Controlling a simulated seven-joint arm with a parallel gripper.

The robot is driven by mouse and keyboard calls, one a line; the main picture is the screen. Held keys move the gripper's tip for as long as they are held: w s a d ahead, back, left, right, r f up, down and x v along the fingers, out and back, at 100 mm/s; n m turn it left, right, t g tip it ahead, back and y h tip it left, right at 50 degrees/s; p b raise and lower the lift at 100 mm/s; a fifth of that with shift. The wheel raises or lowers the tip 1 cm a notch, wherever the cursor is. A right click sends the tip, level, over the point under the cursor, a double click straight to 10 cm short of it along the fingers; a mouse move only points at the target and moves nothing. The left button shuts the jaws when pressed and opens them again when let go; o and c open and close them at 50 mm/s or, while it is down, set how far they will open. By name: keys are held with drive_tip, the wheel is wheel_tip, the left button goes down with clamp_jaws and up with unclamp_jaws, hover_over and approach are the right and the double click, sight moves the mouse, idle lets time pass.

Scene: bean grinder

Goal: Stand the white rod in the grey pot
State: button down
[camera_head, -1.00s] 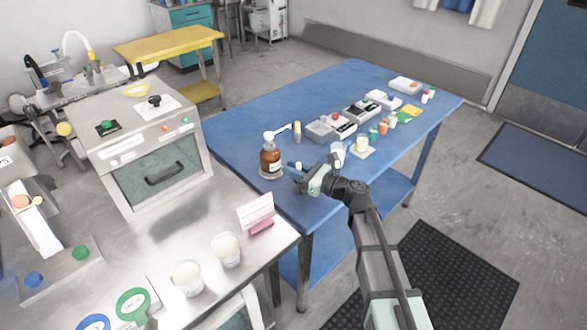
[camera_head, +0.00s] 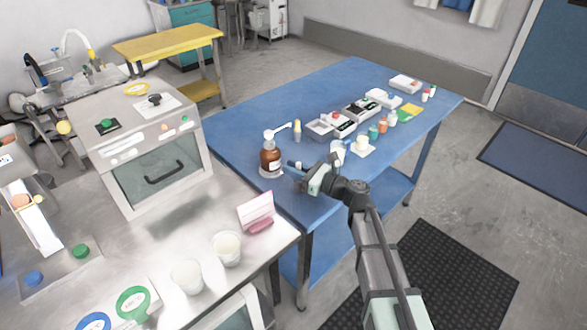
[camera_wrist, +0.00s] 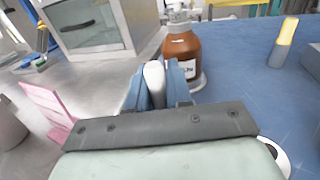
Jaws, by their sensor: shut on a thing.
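The white rod (camera_wrist: 154,82) is between the blue fingers of my gripper (camera_wrist: 158,86) in the wrist view, pointing away from the camera. My gripper (camera_head: 299,174) is shut on it, over the near edge of the blue table in the head view. A small upright grey item with a yellow top (camera_head: 297,130) stands behind, beyond the brown bottle's right side. It also shows in the wrist view (camera_wrist: 284,42), to the right of the bottle. I cannot tell whether this is the grey pot; no other plain grey pot is clear.
A brown bottle (camera_head: 270,160) with a white pump stands just left of my gripper. A clear cup (camera_head: 338,152), trays (camera_head: 322,130) and small bottles stand farther right on the blue table (camera_head: 245,120). A pink card stand (camera_head: 256,211) is on the steel bench at left.

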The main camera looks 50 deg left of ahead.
drive_tip(key=shift+c, duration=2)
unclamp_jaws()
wheel_tip(320, 180, up, 7)
